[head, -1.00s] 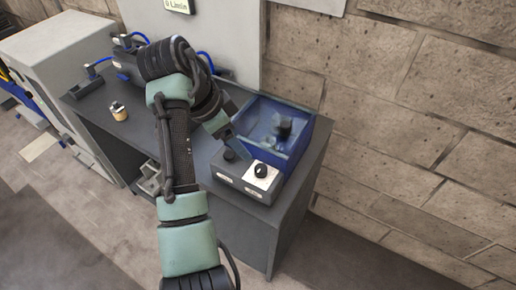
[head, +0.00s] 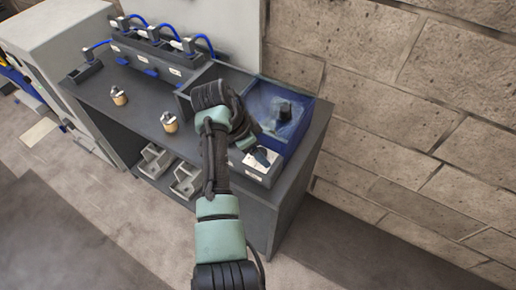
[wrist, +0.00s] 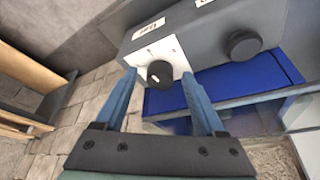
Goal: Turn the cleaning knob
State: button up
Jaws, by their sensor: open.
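A grey control box (head: 264,175) stands at the right front corner of the bench. It carries two round black knobs. One black knob (wrist: 160,73) sits on a white plate (wrist: 172,50); the other dark knob (wrist: 243,45) sits directly on the grey face. Each has a small label that I cannot read clearly. My gripper (wrist: 159,76) is open, with its blue fingertips on either side of the white-plate knob in the wrist view. I cannot tell whether they touch it. In the head view my arm hides most of the box's left part.
A blue bin (head: 296,132) with a dark item inside stands directly behind the box. Two small capped pieces, one left (head: 118,96) and one right (head: 169,122), stand on the bench. Connectors with blue cables (head: 160,45) line the back. A stone wall (head: 420,110) rises at right.

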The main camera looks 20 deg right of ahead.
grip_shut()
dwell(0.4)
